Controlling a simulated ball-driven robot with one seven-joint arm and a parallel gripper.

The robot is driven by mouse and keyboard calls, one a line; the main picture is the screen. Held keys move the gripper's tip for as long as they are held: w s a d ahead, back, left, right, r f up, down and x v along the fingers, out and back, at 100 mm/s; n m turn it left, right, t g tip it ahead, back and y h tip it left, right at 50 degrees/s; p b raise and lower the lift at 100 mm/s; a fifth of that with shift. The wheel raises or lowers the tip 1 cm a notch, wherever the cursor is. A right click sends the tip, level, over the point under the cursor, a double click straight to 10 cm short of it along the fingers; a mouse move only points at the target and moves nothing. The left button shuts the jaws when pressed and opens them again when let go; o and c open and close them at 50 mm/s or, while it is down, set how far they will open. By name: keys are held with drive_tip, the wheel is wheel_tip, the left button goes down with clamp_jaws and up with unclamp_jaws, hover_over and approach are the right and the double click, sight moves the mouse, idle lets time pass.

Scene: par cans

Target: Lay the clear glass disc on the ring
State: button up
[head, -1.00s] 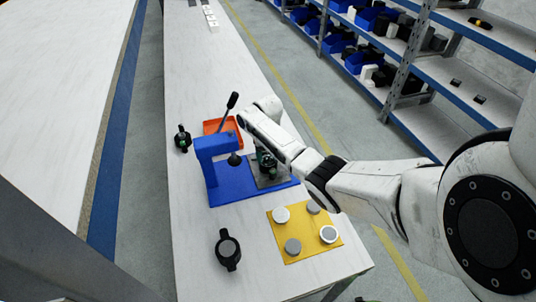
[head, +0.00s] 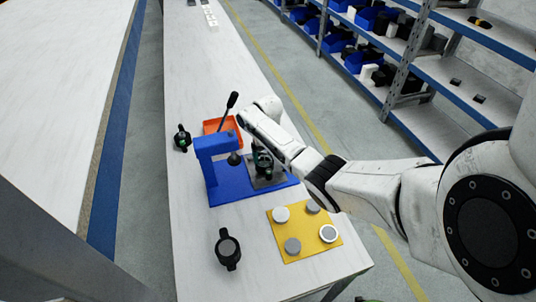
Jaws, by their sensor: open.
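My gripper (head: 262,161), dark with a green patch, hangs below my white forearm, just above a grey plate (head: 268,183) on the blue press base. It is small and partly behind the forearm; I take it as open, with nothing clearly between its jaws. A yellow mat (head: 300,218) at the front right bears round pieces: a white disc (head: 281,214), grey discs (head: 313,207) (head: 292,246) and a white-rimmed grey disc (head: 328,234). I cannot tell which is the clear glass disc. I cannot make out the ring for certain.
A blue lever press (head: 211,160) stands left of my gripper, its black lever raised. A black round can (head: 228,250) is at the front; another black-and-green piece (head: 182,138) is at the left edge. The table front is partly clear.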

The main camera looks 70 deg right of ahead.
wheel_tip(320, 180, up, 11)
idle(0.5)
drive_tip(key=shift+f, duration=0.15)
drive_tip(key=shift+c, duration=0.5)
idle(0.4)
